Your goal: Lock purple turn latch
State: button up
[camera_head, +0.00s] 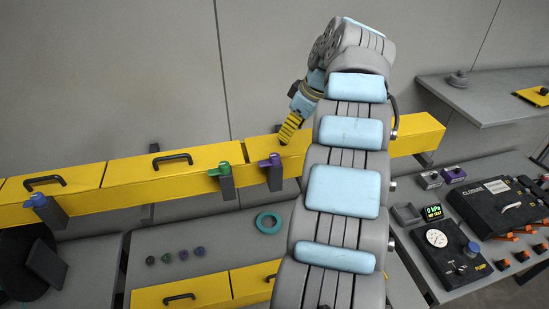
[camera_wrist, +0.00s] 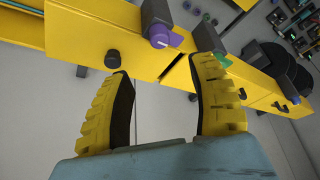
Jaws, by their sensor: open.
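The purple turn latch (camera_head: 270,162) sits on a dark grey block (camera_head: 275,179) on the front of the long yellow cover, with its lever pointing left in the head view. In the wrist view the purple latch (camera_wrist: 164,36) lies just beyond and between the fingertips, apart from them. My gripper (camera_head: 288,129) is up and slightly right of the latch in the head view. In the wrist view my gripper (camera_wrist: 160,66) has its two yellow ribbed fingers spread, with nothing between them. My arm hides the cover to the right of the latch.
A green turn latch (camera_head: 221,169) is close to the left, and a blue latch (camera_head: 39,200) is farther left. Black handles (camera_head: 172,159) stick out from the yellow covers. A teal ring (camera_head: 268,222) lies on the grey bench (camera_head: 215,230) below. Instruments stand at the right.

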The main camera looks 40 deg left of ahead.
aim_at(276, 156)
jog(key=p+x, duration=0.3)
jog(key=x, duration=1)
jog(key=shift+p, duration=0.35)
grip_shut()
